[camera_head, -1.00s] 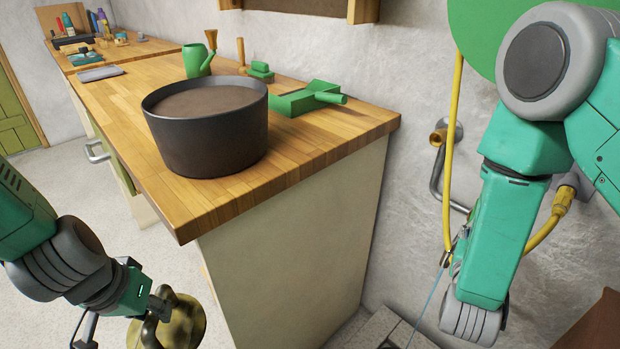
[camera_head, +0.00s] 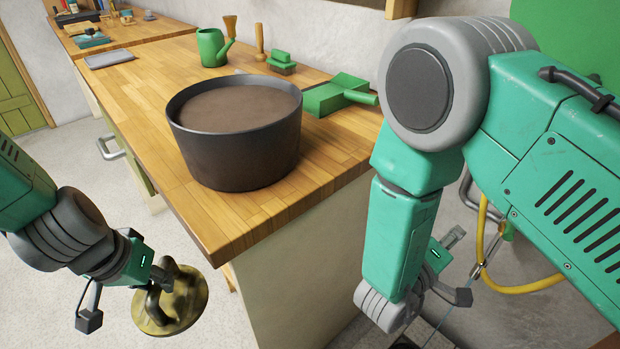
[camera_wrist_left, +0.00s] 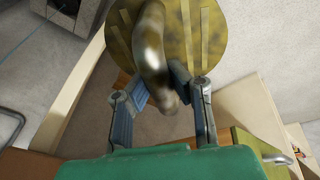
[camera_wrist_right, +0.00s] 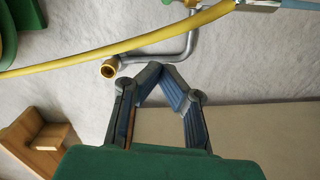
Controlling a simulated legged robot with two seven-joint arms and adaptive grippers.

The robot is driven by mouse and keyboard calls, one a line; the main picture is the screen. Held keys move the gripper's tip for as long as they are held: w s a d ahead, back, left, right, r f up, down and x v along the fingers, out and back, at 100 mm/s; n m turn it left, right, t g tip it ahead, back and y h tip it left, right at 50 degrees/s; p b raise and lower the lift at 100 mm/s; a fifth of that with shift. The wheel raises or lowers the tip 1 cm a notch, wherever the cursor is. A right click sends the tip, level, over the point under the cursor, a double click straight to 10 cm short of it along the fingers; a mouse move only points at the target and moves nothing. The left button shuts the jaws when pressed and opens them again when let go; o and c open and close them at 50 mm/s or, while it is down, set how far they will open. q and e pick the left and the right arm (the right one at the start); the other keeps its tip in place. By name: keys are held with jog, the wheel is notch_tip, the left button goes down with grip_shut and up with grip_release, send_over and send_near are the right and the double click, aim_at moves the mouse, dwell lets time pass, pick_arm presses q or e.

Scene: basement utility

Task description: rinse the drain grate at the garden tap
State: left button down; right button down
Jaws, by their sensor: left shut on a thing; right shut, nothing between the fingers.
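The drain grate (camera_head: 185,312) is a round, brass-coloured disc with brownish patches and a raised curved handle. My left gripper (camera_head: 150,288) is shut on that handle and holds the grate in the air left of the counter end. The left wrist view shows the handle (camera_wrist_left: 152,45) between the fingers (camera_wrist_left: 165,92). My right gripper (camera_head: 462,268) is shut and empty near the wall, by the yellow hose (camera_head: 515,289). The right wrist view shows a grey bent pipe with a brass end (camera_wrist_right: 110,68) just beyond the fingertips (camera_wrist_right: 160,70); I cannot tell whether this is the tap.
A dark tub (camera_head: 235,150) filled with brown matter stands on the wooden counter (camera_head: 140,110). A thin pale line, perhaps water, runs down from the hose end. Floor at left is clear.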

aim_at(509, 228)
pick_arm(q)
jog(key=shift+d+f+b, duration=0.2)
jog(key=shift+f+b, duration=0.45)
jog(key=shift+b, duration=0.1)
jog(key=shift+a+f, duration=0.1)
pick_arm(e)
jog(key=w+d+f, duration=0.1)
jog(key=w+d, duration=0.2)
jog(key=d, duration=0.8)
jog(key=shift+d+f, duration=0.15)
jog(key=shift+f, duration=0.05)
jog(key=shift+s+d, duration=0.1)
jog(key=shift+d, duration=0.05)
